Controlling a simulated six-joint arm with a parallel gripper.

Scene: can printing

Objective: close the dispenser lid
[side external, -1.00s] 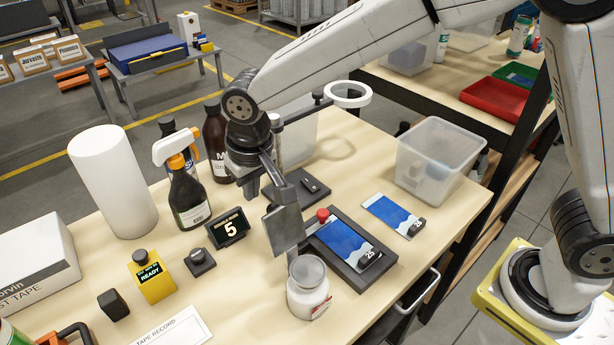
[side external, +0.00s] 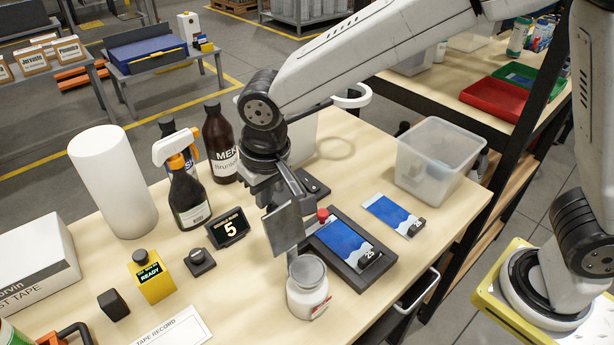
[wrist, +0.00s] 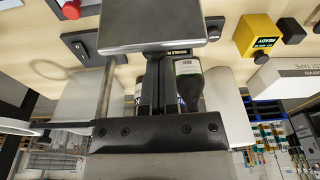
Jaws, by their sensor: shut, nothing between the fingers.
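My gripper (side external: 268,192) hangs over the bench, its dark fingers (wrist: 158,85) together with nothing between them. A flat grey metal plate (side external: 283,228) stands steeply just beyond the fingertips; it also fills the top of the wrist view (wrist: 150,24). A thin rod (wrist: 105,90) runs beside the fingers towards it. I cannot tell whether the plate touches or is fixed to my gripper. A squat white jar (side external: 308,296) with a grey, glassy-looking top stands directly below the plate in the side view. No part is clearly marked as the dispenser lid, and the wrist view does not show the jar.
A dark print frame (side external: 358,262) with a blue card and red knob (side external: 322,214) lies right of the jar. A spray bottle (side external: 187,195), brown bottle (side external: 219,145), number display (side external: 228,228) and yellow box (side external: 151,280) stand left. A clear bin (side external: 437,160) stands at the right.

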